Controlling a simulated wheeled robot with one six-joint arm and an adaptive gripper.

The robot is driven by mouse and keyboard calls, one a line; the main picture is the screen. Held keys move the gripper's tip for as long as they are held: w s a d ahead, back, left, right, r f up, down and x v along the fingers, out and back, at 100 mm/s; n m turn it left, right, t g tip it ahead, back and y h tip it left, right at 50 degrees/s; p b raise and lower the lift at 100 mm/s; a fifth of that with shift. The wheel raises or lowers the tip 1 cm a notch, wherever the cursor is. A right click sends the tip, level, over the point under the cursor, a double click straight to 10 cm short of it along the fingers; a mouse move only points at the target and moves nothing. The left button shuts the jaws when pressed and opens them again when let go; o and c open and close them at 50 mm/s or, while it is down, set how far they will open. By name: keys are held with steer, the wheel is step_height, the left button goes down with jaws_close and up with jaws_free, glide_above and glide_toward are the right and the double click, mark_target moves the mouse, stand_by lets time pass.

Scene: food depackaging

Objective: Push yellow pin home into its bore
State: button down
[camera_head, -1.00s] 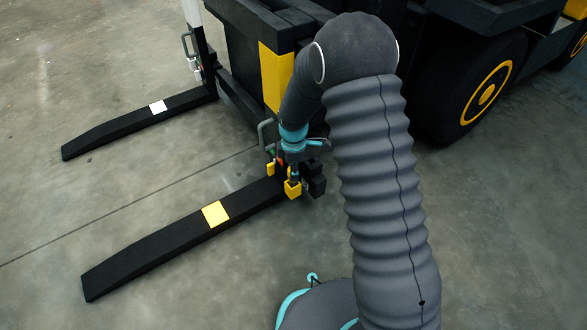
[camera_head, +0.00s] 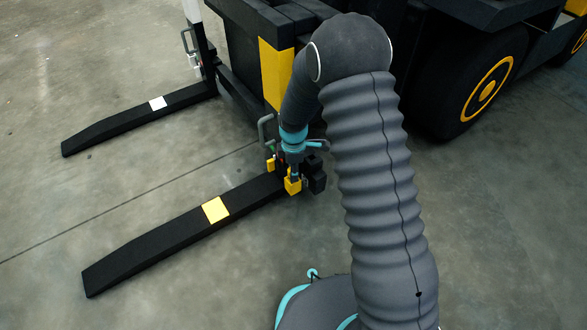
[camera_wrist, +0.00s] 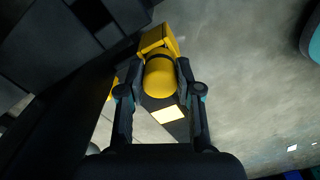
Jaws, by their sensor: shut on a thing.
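The yellow pin (camera_wrist: 160,78) shows in the wrist view as a rounded yellow body between the two fingers of my gripper (camera_wrist: 159,88). My gripper is shut on it. Just beyond the pin is a yellow bracket (camera_wrist: 153,40), close against its far end; the bore itself is hidden. In the head view my gripper (camera_head: 294,172) points down at the yellow bracket (camera_head: 293,186) by the heel of the near fork. How deep the pin sits cannot be told.
The near black fork (camera_head: 150,249) has a yellow patch (camera_head: 215,210). The far fork (camera_head: 120,125) has a white patch. A black and yellow truck body and a large wheel (camera_head: 482,90) stand behind my arm. Open concrete floor lies in front.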

steer(key=c, duration=0.7)
jaws_free()
step_height(320, 180, up, 12)
stand_by(0.4)
